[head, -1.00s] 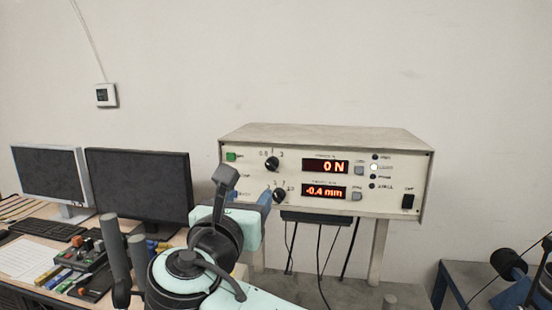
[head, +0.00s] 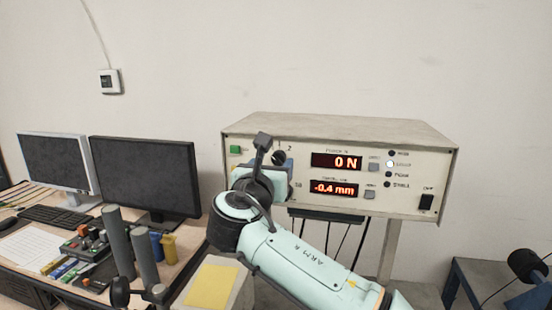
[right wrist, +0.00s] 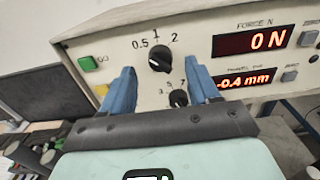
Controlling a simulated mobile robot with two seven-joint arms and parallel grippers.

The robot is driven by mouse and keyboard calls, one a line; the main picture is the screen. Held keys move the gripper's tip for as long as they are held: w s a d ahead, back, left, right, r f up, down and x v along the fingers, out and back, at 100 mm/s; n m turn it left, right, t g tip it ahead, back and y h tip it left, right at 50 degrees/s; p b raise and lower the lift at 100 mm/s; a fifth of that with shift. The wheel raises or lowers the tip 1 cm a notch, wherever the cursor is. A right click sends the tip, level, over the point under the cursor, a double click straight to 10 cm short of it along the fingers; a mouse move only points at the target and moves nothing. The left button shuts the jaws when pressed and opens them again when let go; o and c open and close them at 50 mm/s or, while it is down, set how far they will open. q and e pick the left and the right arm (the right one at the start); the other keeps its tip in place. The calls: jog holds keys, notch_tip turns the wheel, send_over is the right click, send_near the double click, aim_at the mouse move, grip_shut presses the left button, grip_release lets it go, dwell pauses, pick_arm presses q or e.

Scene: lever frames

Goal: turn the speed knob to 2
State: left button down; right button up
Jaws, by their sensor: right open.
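The control box (head: 420,150) is cream with red displays reading 0 N and -0.4 mm. Its upper black knob (right wrist: 160,55) has the marks 0.5, 1 and 2 around it; I cannot tell its pointer's exact direction. In the head view this knob (head: 278,157) shows just above my gripper. A smaller lower knob (right wrist: 178,98), marked 3, 5 and 7, sits below it and is hidden in the head view. My right gripper (right wrist: 162,76) is open, its blue fingers apart to the left and right of the upper knob. I cannot tell whether they touch it.
A green button (right wrist: 88,63) lies left of the knobs. Two monitors (head: 144,178) and a desk with a keyboard (head: 55,216) stand at left. Dark cables hang below the box. A blue-grey bench (head: 490,285) stands at lower right.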

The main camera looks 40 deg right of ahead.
aim_at(276, 160)
jog(key=shift+x, duration=1.75)
jog(key=c, duration=1)
jog(key=shift+c, duration=0.2)
